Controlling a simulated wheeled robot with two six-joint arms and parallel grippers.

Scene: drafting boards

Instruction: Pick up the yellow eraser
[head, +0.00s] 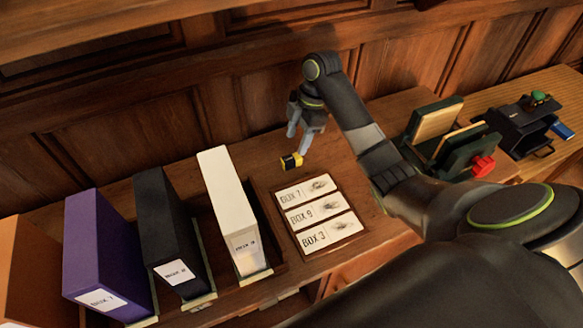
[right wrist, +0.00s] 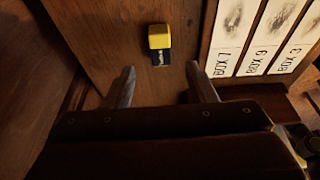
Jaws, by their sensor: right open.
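The yellow eraser (head: 297,159) has a black sleeve with small markings and lies on the wooden desk, just behind the card tray. It also shows in the right wrist view (right wrist: 159,42), near the top middle, beyond my fingertips. My right gripper (head: 298,142) is above the desk, close to the eraser. In the right wrist view its two fingers (right wrist: 163,84) are spread apart with nothing between them. The eraser lies ahead of the gap between them. My left gripper is in neither view.
A wooden tray (head: 278,207) holds cards marked BOX 7, BOX 9 and BOX 3. White (head: 229,200), black (head: 165,225) and purple (head: 98,245) binders stand to the left. A green holder (head: 451,158) with a red item and a black organizer (head: 516,125) are to the right. A panelled wall is behind.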

